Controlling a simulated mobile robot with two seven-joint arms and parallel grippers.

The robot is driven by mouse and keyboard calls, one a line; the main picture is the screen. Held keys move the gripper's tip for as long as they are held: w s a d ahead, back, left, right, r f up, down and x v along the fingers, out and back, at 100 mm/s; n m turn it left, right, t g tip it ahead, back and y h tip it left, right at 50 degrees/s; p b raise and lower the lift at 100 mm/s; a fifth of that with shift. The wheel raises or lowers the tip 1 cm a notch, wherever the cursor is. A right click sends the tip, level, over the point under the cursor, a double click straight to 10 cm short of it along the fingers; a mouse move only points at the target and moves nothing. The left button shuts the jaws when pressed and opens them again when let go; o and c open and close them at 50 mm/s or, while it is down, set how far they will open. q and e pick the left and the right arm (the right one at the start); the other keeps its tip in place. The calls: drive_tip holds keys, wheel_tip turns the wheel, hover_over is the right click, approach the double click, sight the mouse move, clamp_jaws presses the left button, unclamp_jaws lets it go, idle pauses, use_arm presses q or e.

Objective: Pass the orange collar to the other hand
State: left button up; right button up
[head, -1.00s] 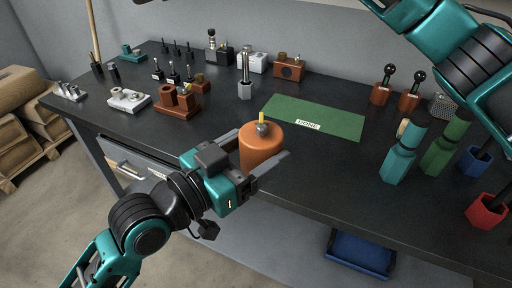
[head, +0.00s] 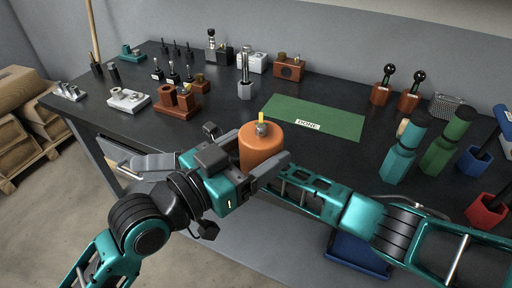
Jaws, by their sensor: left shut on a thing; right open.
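The orange collar (head: 262,150) is a wide orange cylinder with a small metal knob and a yellow piece on top. My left gripper (head: 264,163) is shut on it and holds it upright over the bench's front edge. My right arm comes in from the right and passes behind my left gripper. Its gripper (head: 147,164) shows at the left, with grey fingers pointing left, open and apart from the collar. Part of the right gripper is hidden behind the left one.
A green mat (head: 330,122) with a "DONE" label lies on the dark bench. Teal (head: 400,160) and green (head: 445,145) holders stand at the right. A brown block (head: 180,101) and a white fixture (head: 128,99) stand at the left. A blue bin (head: 355,256) is below.

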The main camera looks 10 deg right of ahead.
drive_tip(key=s+a+f+m+t, duration=0.2)
drive_tip(key=s+f+m+t, duration=0.35)
drive_tip(key=f+m, duration=0.4)
drive_tip(key=w+d+f+m+t+h, duration=0.1)
drive_tip(key=d+f+m+t+h, duration=0.35)
drive_tip(key=d+m, duration=0.45)
drive_tip(key=w+d+f+m+t+h, duration=0.1)
drive_tip(key=d+f+m+t+h, duration=0.4)
drive_tip(key=d+m, duration=0.5)
drive_tip(key=s+d+f+m+g+h, duration=0.2)
drive_tip(key=s+d+m+h, duration=0.6)
drive_tip(key=d, duration=0.6)
drive_tip(key=s+m+g, duration=0.1)
drive_tip(key=s+m, duration=0.1)
drive_tip(key=m, duration=0.1)
drive_tip(key=shift+s+f+m, duration=0.25)
drive_tip(key=shift+f+m, duration=0.1)
drive_tip(key=shift+f, duration=0.05)
